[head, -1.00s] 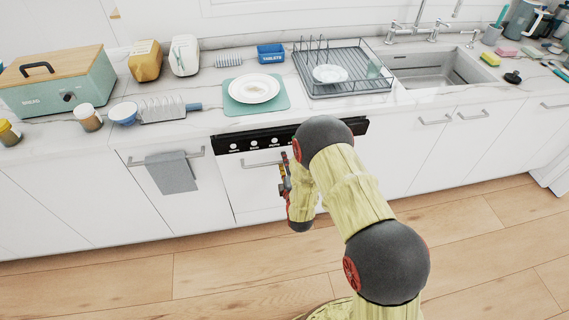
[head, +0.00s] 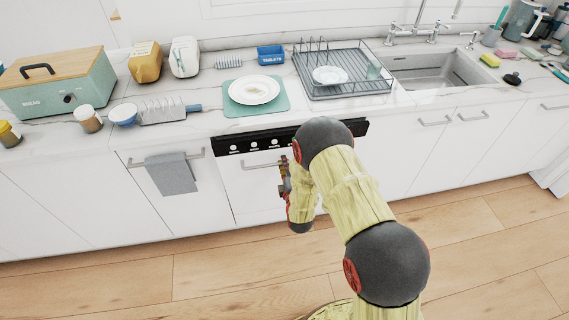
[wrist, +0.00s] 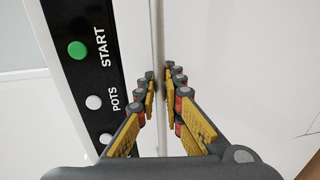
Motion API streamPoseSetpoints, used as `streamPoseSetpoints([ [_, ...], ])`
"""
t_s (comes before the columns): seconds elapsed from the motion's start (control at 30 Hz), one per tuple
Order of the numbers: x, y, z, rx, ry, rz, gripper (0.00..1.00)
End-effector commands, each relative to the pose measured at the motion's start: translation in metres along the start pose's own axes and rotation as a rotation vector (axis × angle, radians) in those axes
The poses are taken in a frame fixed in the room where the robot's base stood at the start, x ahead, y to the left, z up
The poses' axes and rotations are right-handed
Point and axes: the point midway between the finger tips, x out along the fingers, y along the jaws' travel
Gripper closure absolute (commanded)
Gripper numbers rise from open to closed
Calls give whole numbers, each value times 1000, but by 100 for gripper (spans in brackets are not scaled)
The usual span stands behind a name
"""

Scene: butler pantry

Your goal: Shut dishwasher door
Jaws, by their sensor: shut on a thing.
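The dishwasher door (head: 248,195) is a white front below the counter in the head view. It stands upright or nearly so; I cannot tell whether a small gap remains at its top. Its black control panel (head: 262,142) has white buttons, and in the wrist view the panel (wrist: 102,72) shows a green START button. The door's thin metal handle (head: 258,165) runs below the panel. My gripper (head: 284,178) is at this handle, partly hidden by my arm. In the wrist view, my gripper's fingers (wrist: 161,80) are closed around the handle bar (wrist: 157,35) from both sides.
A grey towel (head: 171,174) hangs on the cabinet handle to the left. The counter above holds a green placemat (head: 230,104) with plates, a dish rack (head: 345,91) and a bread box (head: 88,88). White cabinets flank the dishwasher. The wooden floor (head: 210,275) in front is clear.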

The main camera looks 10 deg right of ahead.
Motion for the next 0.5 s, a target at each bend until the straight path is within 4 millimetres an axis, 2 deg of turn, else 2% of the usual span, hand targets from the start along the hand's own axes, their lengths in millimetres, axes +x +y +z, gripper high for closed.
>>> streamPoseSetpoints([
  [0.37,-1,-2,0,0,0,-3,100],
  [0.5,8,2,0,0,0,-17,100],
])
